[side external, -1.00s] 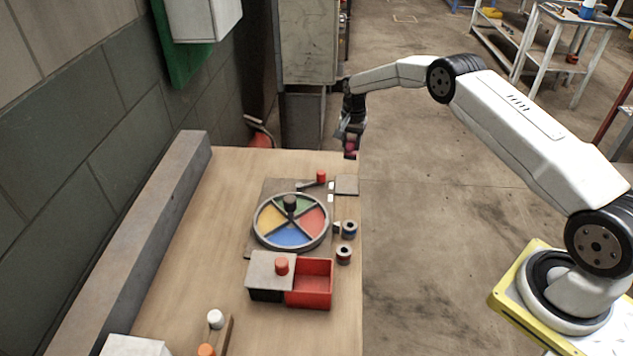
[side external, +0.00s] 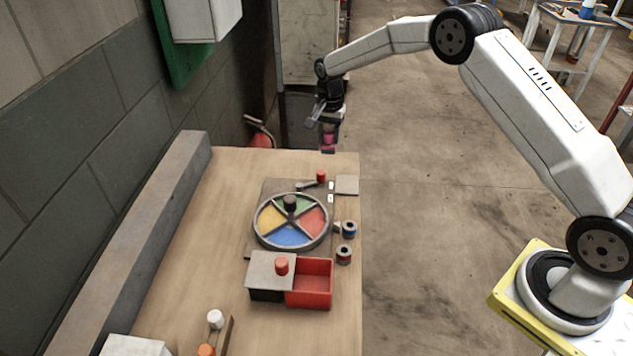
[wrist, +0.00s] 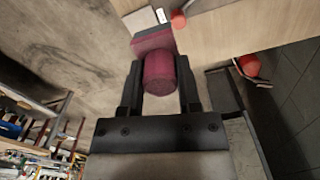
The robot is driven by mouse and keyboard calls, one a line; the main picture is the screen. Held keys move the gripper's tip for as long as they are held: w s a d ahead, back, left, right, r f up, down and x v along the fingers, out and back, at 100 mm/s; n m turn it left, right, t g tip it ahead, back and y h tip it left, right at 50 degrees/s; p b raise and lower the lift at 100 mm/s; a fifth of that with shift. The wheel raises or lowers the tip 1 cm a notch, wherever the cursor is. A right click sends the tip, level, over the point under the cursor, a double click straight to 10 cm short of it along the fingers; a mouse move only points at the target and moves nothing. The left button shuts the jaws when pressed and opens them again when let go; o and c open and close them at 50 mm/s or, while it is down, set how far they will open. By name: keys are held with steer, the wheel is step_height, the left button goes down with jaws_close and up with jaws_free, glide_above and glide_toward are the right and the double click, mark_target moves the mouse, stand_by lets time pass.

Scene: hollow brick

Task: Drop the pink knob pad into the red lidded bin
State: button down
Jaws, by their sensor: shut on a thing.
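My gripper (side external: 328,122) is shut on the pink knob pad (side external: 328,138) and holds it in the air over the far end of the table. In the wrist view the pad's round knob (wrist: 160,70) sits between the two fingers, with its flat square base beyond it. The red lidded bin (side external: 317,292) stands nearer the camera on the table. Its grey lid (side external: 262,268) with a red knob covers the left part, and the red right part is open and looks empty.
A round dial with coloured sectors (side external: 290,236) lies between my gripper and the bin. A red-knobbed lever (side external: 321,177) and two small spools (side external: 344,254) are beside it. A long grey beam (side external: 130,240) runs along the left.

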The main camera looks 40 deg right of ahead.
steer(key=s+a, duration=2.1)
steer(key=a, duration=0.1)
steer(key=shift+w+f, duration=0.15)
steer(key=shift+f, duration=2.4)
steer(key=shift+f, duration=0.1)
steer(key=shift+f, duration=2.9)
steer(key=shift+c, duration=1.1)
jaws_free()
steer(key=shift+r, duration=0.1)
